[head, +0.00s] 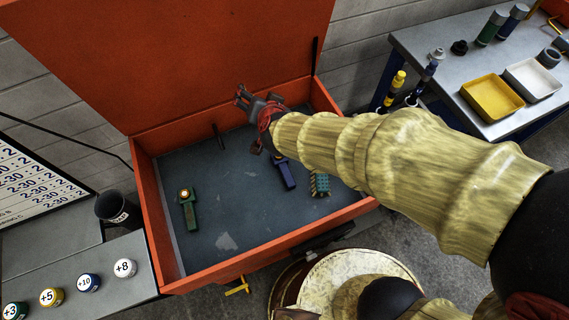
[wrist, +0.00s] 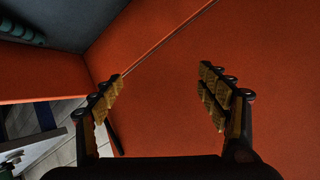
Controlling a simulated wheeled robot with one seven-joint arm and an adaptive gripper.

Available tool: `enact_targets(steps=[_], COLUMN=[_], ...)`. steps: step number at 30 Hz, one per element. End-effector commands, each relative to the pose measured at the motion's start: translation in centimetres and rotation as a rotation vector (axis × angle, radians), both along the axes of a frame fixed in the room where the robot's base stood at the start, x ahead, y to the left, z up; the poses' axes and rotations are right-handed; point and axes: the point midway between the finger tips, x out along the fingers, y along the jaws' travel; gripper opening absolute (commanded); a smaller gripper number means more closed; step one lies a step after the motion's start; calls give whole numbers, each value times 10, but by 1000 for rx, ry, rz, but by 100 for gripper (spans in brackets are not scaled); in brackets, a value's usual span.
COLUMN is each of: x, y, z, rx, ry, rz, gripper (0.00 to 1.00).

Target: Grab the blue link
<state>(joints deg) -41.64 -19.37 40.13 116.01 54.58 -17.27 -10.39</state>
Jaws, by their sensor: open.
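The blue link (head: 284,173) lies on the grey floor of the open orange box, just below my forearm in the head view. I cannot make it out in the wrist view. My gripper (head: 242,96) is up near the raised lid, above and to the left of the blue link and well apart from it. In the wrist view my gripper (wrist: 160,88) has its two padded fingers spread wide with nothing between them. Orange panel fills most of the view behind them.
The orange box (head: 270,250) has raised walls and an upright lid (head: 190,60). A green link (head: 188,209) lies at its left, and a patterned teal part (head: 319,184) sits right of the blue link. A bench with a yellow tray (head: 491,97) stands right.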

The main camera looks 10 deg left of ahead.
Motion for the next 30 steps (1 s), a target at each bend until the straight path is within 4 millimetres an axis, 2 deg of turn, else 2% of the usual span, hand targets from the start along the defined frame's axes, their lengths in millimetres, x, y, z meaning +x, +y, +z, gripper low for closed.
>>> enact_targets(steps=[1, 5, 9, 12, 15, 19, 30], x=[-7, -26, -60, -83, -101, -110, -83], y=[15, 24, 8, -11, -27, -40, -51], z=[-26, -86, -137, -158, -169, -175, -192], rx=[-24, -115, -258, -356, -430, -479, -487], ry=[-3, -48, -119, -173, -218, -251, -255], rz=[-27, -148, -266, -327, -370, -400, -409], gripper=[78, 78, 78, 78, 78, 78, 78])
